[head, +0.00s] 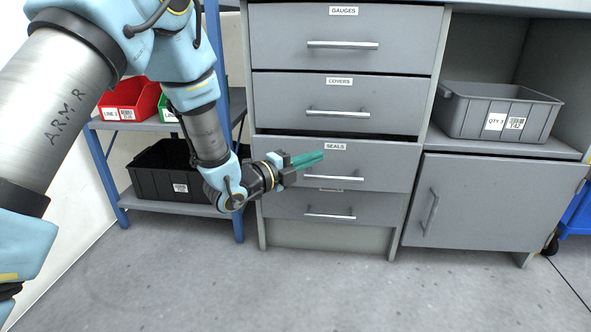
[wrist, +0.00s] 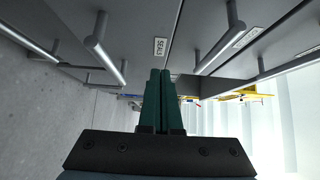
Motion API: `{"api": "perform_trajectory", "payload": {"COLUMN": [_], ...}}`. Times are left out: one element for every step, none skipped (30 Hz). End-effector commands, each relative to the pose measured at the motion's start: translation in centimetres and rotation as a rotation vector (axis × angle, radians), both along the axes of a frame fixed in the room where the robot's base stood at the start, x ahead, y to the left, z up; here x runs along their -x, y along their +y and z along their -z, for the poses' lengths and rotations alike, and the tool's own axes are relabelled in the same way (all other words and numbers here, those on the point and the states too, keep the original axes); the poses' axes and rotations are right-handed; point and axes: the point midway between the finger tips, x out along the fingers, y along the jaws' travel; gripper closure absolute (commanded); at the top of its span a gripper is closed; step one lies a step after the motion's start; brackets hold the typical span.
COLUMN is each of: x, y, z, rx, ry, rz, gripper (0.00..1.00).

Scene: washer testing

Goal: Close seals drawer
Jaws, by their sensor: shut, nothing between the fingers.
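The seals drawer (head: 385,163) is the grey third drawer down, with a SEALS label. A dark gap above its front shows it stands slightly out from the cabinet. Its bar handle (head: 332,178) shows just below my gripper. My gripper (head: 320,157), with green fingers, is shut and empty in front of the drawer face, just under the label. In the wrist view the fingers (wrist: 160,75) are together, pointing toward the SEALS label (wrist: 160,47). I cannot tell whether the tips touch the drawer.
The gauges drawer (head: 400,38) and covers drawer (head: 400,92) above look shut. Another drawer (head: 375,207) lies below. A cupboard door (head: 480,200) and grey bin (head: 470,110) are to the right. A blue-framed shelf (head: 112,185) with bins stands left. The floor in front is clear.

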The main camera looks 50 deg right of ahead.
Motion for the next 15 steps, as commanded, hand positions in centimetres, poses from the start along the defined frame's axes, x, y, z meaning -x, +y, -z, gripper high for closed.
{"api": "perform_trajectory", "payload": {"x": [0.3, 0.3, -0.4, -0.7, -0.9, -1.2, -1.4, -1.6, -1.8, -1.9, -2.0, -2.1, -2.2, -2.2, -2.2], "y": [-1.0, -1.6, -2.0, -2.4, -2.7, -3.1, -3.4, -3.6, -3.9, -4.0, -4.2, -4.3, -4.4, -4.4, -4.4], "z": [0.3, 0.2, 0.3, 0.3, 0.3, 0.2, 0.2, 0.2, 0.2, 0.2, 0.1, 0.1, 0.0, 0.0, 0.0], "rx": [0.003, 0.003, 0.002, 0.003, 0.001, 0.002, 0.002, 0.001, 0.001, 0.000, 0.000, 0.001, 0.001, 0.000, 0.000], "ry": [-0.002, -0.002, -0.003, -0.003, -0.003, -0.002, -0.001, -0.001, -0.001, -0.001, -0.001, 0.000, 0.000, 0.000, 0.000], "rz": [0.003, 0.002, -0.001, -0.001, -0.001, -0.001, -0.001, -0.001, -0.001, -0.001, -0.001, -0.001, -0.001, -0.001, -0.001], "gripper": [1.00, 1.00, 1.00, 1.00, 1.00, 1.00, 1.00, 1.00, 1.00, 1.00, 1.00, 1.00, 1.00, 1.00, 1.00]}}
